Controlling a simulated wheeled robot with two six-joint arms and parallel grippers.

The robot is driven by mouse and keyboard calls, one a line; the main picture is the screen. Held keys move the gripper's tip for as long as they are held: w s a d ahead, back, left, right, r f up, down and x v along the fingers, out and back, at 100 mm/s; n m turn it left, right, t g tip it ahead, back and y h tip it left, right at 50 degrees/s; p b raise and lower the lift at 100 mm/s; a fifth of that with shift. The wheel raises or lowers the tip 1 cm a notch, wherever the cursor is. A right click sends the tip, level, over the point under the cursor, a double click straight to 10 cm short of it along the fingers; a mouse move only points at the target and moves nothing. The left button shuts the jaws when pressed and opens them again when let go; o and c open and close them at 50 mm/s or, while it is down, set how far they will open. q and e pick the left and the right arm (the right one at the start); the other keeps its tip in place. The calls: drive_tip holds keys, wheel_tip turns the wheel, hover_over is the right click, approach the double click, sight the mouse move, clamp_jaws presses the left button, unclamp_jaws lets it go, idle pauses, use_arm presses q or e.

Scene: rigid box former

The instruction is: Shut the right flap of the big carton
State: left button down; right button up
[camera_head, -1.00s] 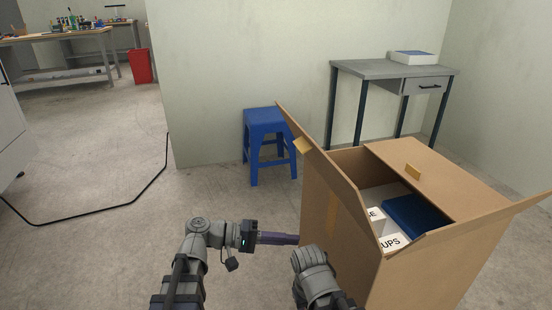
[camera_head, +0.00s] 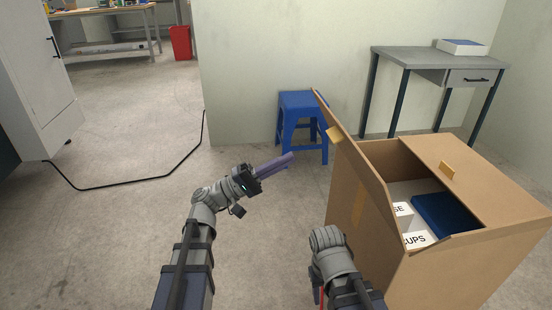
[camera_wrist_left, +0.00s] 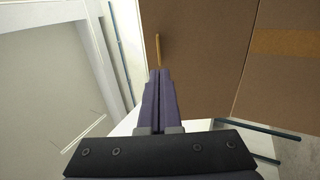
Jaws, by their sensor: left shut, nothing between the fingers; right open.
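The big brown carton (camera_head: 350,190) stands at the right in the head view, its top partly open. A flap (camera_head: 538,222) sticks out at the right edge. My left gripper (camera_head: 291,156) is shut and empty, left of the raised flap and apart from it. In the left wrist view its fingers (camera_wrist_left: 160,72) point toward brown cardboard (camera_wrist_left: 205,40). My right gripper (camera_head: 316,290) is low beside the carton, mostly hidden.
Inside the carton lie a dark blue item (camera_head: 445,214) and white boxes (camera_head: 418,239) with lettering. A blue stool (camera_head: 300,103) stands behind my left gripper. A grey desk (camera_head: 425,62) stands behind the carton.

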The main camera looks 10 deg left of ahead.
use_arm(q)
drive_tip(key=p+x, duration=0.3)
drive_tip(key=x, duration=0.6)
drive_tip(key=shift+r, duration=0.1)
drive_tip(key=shift+p, duration=0.35)
